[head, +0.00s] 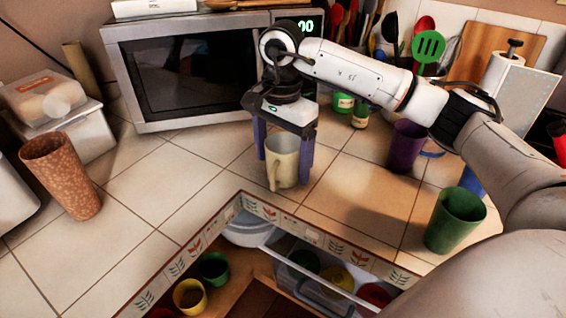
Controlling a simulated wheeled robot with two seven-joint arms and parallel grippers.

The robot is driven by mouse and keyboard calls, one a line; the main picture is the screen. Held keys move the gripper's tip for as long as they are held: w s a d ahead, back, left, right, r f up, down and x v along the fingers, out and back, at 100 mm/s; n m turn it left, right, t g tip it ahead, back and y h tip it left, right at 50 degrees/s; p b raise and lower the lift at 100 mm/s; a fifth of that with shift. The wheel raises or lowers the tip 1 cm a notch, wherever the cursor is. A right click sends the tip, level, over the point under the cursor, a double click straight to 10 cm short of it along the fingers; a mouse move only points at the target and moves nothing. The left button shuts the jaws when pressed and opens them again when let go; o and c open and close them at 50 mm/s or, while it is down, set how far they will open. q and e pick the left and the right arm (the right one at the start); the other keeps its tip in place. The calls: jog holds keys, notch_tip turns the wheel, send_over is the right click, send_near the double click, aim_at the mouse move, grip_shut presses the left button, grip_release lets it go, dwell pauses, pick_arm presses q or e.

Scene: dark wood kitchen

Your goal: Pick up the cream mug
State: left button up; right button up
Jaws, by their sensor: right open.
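The cream mug (284,160) stands upright on the tiled counter, in front of the microwave and near the inner corner of the counter. Its handle faces the front left. My right gripper (284,157) points down over the mug from above. Its purple fingers are open, one on the left side and one on the right side of the mug. I cannot tell whether either finger touches it. My left gripper is not in view.
A microwave (188,72) stands behind. A speckled brown cup (62,175) is at left, a green cup (455,220) and a purple cup (405,147) at right. Below the counter edge, an open drawer (318,290) holds colored cups. Tiles left of the mug are clear.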

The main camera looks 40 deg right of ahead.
jog(key=shift+f, duration=0.6)
jog(key=c, duration=1.4)
jog(key=shift+r, duration=0.15)
